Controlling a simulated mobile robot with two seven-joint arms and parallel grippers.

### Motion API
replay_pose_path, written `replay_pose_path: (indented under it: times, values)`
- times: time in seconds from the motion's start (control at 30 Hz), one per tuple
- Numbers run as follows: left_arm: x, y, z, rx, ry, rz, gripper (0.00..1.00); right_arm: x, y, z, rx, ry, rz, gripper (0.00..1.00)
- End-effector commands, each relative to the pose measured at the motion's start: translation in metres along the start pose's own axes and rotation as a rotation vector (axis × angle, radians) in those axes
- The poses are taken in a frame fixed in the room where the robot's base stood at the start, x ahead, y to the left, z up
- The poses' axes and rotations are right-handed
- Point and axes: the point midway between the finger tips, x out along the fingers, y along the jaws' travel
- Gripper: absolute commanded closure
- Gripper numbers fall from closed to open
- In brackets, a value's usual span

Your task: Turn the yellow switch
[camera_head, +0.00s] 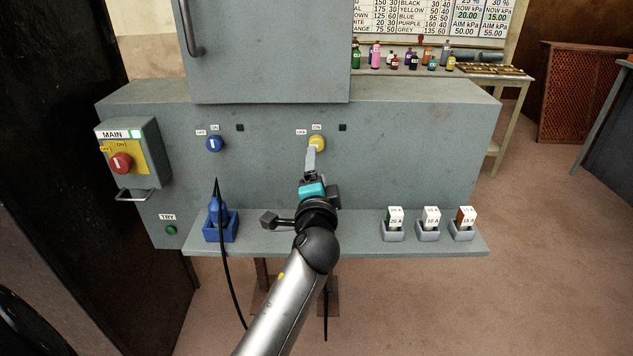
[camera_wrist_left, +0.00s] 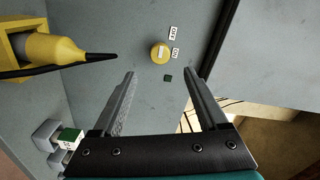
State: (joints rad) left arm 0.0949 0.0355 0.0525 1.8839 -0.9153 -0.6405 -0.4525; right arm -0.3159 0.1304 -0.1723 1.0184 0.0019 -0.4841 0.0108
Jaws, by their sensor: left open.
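The yellow switch (camera_head: 317,141) is a round knob on the front of the grey cabinet, with an OFF label at its upper left and an ON label above it. My left gripper (camera_head: 311,150) is just in front of and below the knob and partly covers it in the head view. In the left wrist view the yellow switch (camera_wrist_left: 160,53) lies ahead between the two spread fingers of the empty gripper (camera_wrist_left: 160,75). The fingers do not appear to touch it. The exact angle of its white mark is hard to read. My right gripper is out of view.
A blue switch (camera_head: 214,144) and a red main switch (camera_head: 121,163) are to the left. The shelf holds a blue plug (camera_head: 217,213) with a black cable and several fuse blocks (camera_head: 431,221). A yellow plug (camera_wrist_left: 55,47) shows in the wrist view.

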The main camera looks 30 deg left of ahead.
Motion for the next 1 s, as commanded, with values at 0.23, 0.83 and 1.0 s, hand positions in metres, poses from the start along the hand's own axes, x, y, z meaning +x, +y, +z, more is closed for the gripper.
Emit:
replay_pose_path:
  times: [0.23,0.83,1.0]
  values:
    - [-0.042,0.000,0.000,-0.002,-0.001,0.003,0.24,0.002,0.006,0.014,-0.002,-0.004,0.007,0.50]
    - [-0.061,0.000,0.000,-0.001,-0.001,0.000,0.24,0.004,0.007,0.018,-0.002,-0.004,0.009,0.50]
    - [-0.061,0.000,0.000,-0.001,-0.001,0.000,0.24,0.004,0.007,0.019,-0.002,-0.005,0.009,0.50]
